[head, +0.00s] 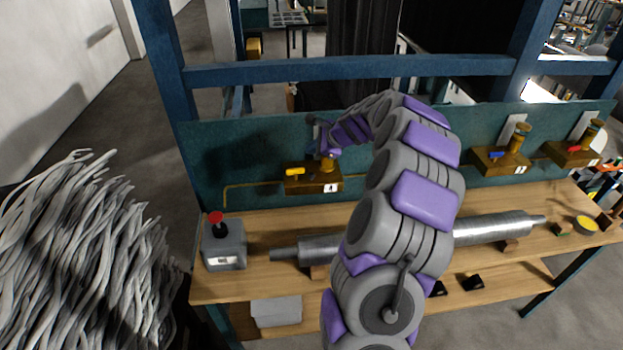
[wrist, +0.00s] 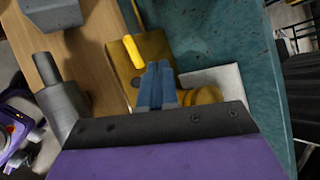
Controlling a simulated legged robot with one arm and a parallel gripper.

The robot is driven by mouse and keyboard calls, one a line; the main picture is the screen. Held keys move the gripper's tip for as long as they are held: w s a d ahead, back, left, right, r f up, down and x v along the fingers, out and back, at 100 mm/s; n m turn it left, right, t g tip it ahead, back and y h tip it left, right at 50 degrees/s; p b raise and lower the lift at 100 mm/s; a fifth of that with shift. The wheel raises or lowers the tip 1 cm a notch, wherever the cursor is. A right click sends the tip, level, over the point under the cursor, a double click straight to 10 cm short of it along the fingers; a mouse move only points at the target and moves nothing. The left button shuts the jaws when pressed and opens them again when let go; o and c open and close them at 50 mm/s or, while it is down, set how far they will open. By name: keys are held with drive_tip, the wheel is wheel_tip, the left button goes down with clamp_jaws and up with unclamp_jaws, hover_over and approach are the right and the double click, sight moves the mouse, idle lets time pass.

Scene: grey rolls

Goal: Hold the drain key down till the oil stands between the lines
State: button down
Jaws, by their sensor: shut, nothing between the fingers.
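A brass block (head: 313,178) with a small white label sits at the back of the bench against the green panel. A yellow key (head: 294,171) sticks out on its left side; it also shows in the wrist view (wrist: 134,52). My gripper (head: 322,143) is above this block. In the wrist view its blue-grey fingers (wrist: 158,72) are shut and empty, pointing at the block close beside the yellow key. I cannot tell whether they touch it. A ribbed brass part (wrist: 208,95) is partly hidden behind my gripper. No oil level or lines can be made out.
Two similar brass blocks with a blue key (head: 496,155) and a red key (head: 571,147) stand to the right. A metal roll (head: 490,229) lies along the bench, partly hidden by my arm. A grey box with a red knob (head: 215,218) stands front left.

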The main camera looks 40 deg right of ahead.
drive_tip(key=b, duration=0.4)
hover_over(313, 176)
wheel_tip(313, 176, down, 4)
drive_tip(key=shift+d+f, duration=0.1)
drive_tip(key=shift+f, duration=1.1)
drive_tip(key=shift+f+p, duration=0.4)
drive_tip(key=shift+f, duration=0.45)
idle(1.5)
drive_tip(key=shift+r, duration=0.1)
idle(0.5)
drive_tip(key=shift+r+p, duration=0.85)
drive_tip(key=shift+p, duration=0.2)
wheel_tip(313, 176, up, 5)
drive_tip(key=p, duration=0.5)
